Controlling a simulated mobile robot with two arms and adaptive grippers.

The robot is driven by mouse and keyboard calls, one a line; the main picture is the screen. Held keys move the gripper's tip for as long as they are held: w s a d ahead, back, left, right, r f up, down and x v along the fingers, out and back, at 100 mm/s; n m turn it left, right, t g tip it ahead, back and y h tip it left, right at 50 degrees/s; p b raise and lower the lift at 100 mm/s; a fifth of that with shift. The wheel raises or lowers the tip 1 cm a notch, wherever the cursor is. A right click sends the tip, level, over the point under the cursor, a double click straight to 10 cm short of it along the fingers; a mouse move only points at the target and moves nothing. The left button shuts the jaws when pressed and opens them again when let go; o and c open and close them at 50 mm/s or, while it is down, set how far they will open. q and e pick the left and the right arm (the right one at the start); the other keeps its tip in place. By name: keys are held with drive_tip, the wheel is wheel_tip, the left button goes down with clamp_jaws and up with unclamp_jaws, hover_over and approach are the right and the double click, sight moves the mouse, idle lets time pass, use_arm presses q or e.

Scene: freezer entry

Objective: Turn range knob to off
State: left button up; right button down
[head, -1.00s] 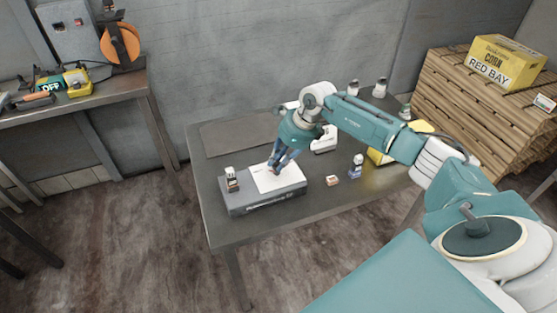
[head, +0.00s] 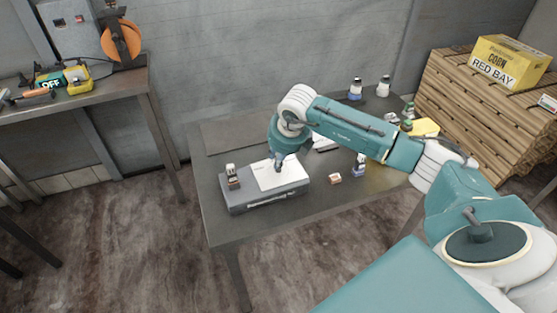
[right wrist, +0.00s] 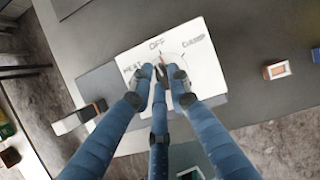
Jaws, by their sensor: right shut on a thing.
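A grey box-shaped unit (head: 262,203) with a white panel (head: 268,182) on top sits on the table. In the right wrist view the white panel (right wrist: 207,75) reads HEAT at left, OFF at the top and DAMP at right. My right gripper (head: 279,166) points down onto this panel. In the right wrist view its fingers (right wrist: 163,73) are closed around the small range knob (right wrist: 161,60) at the panel's middle. The knob is mostly hidden by the fingers. A thin reddish mark on it points up towards OFF. My left gripper is not in view.
A small dark and white block (head: 232,176) stands on the unit's left end. A small orange and white box (head: 335,178) and a blue-white bottle (head: 360,163) stand to the right. More bottles (head: 384,86) stand at the back. The table's front left is clear.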

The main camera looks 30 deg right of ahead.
drive_tip(key=shift+m, duration=0.4)
drive_tip(key=c, duration=1.6)
unclamp_jaws()
drive_tip(key=shift+c, duration=0.2)
drive_tip(key=shift+r, duration=0.15)
drive_tip(key=v, duration=1.1)
drive_tip(key=shift+a+r, duration=0.25)
drive_tip(key=shift+r, duration=0.15)
drive_tip(key=shift+s+a, duration=0.1)
